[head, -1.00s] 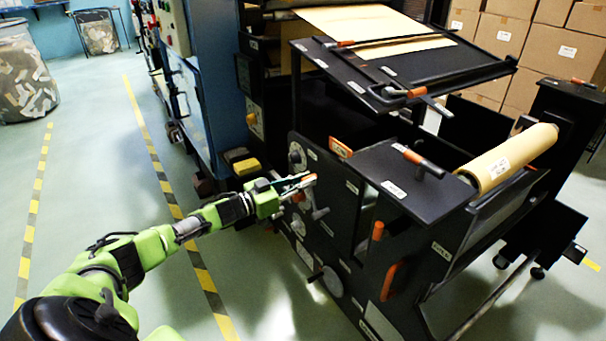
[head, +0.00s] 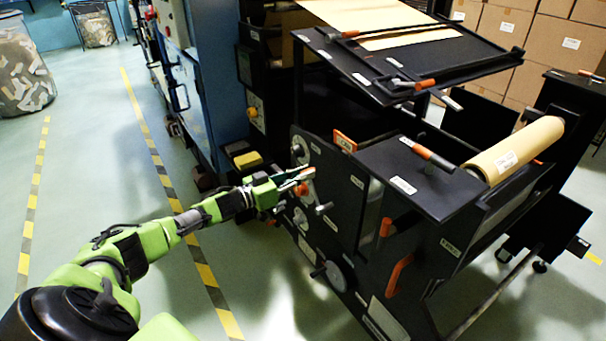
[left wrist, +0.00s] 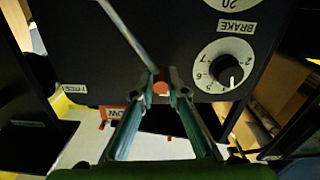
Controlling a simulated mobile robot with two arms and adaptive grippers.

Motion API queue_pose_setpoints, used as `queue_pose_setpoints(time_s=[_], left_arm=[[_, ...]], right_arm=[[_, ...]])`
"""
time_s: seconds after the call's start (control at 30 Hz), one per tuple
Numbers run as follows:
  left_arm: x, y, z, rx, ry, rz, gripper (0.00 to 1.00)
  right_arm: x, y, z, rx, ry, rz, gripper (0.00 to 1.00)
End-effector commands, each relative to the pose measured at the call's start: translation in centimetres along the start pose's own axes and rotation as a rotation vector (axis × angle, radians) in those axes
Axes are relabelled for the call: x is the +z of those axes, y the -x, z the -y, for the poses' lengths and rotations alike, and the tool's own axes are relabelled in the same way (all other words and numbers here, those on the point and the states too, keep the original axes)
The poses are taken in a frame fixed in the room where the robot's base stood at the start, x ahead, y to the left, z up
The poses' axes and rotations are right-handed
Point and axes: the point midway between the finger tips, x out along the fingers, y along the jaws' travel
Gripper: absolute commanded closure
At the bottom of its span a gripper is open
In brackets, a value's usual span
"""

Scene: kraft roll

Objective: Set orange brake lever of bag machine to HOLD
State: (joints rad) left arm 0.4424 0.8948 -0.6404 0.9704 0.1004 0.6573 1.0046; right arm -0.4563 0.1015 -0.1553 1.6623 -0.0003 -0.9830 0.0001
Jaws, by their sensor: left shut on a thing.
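My left gripper (head: 304,180) is shut on an orange-tipped lever (head: 301,189) on the black side panel of the bag machine (head: 345,205). In the left wrist view the orange end (left wrist: 160,88) sits between the two fingertips (left wrist: 160,78), and a thin grey rod runs from it to the upper left. A label reading BRAKE (left wrist: 237,27) and a white numbered dial (left wrist: 222,72) are to the right of the lever. I cannot make out a HOLD mark. My right gripper is not in view.
Other orange handles stick out of the machine, one on the front (head: 398,275) and one on top (head: 430,152). A kraft roll (head: 515,150) lies at the right. Cardboard boxes (head: 530,55) stand behind. The floor at the left is clear up to the scrap bin (head: 22,75).

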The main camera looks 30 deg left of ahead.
Motion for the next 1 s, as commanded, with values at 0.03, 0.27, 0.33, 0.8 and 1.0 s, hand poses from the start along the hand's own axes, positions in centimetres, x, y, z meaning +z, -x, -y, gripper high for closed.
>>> queue_pose_setpoints(time_s=[0.03, 0.27, 0.33, 0.8, 1.0], left_arm=[[0.3, 0.2, 0.4, -0.010, -0.005, 0.008, 1.00], [0.2, 0.1, 0.2, -0.006, -0.003, 0.006, 0.70], [0.2, 0.1, 0.2, -0.005, -0.003, 0.006, 0.70], [0.4, 4.1, 0.2, -0.005, -0.001, 0.009, 0.70], [0.4, 7.5, 0.2, -0.005, -0.002, 0.010, 0.70]], right_arm=[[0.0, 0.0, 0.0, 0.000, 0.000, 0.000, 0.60], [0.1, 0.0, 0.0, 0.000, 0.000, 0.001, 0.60], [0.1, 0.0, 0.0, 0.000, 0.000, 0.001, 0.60], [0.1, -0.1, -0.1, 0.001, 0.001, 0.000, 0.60], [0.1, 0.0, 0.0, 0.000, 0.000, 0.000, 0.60]])
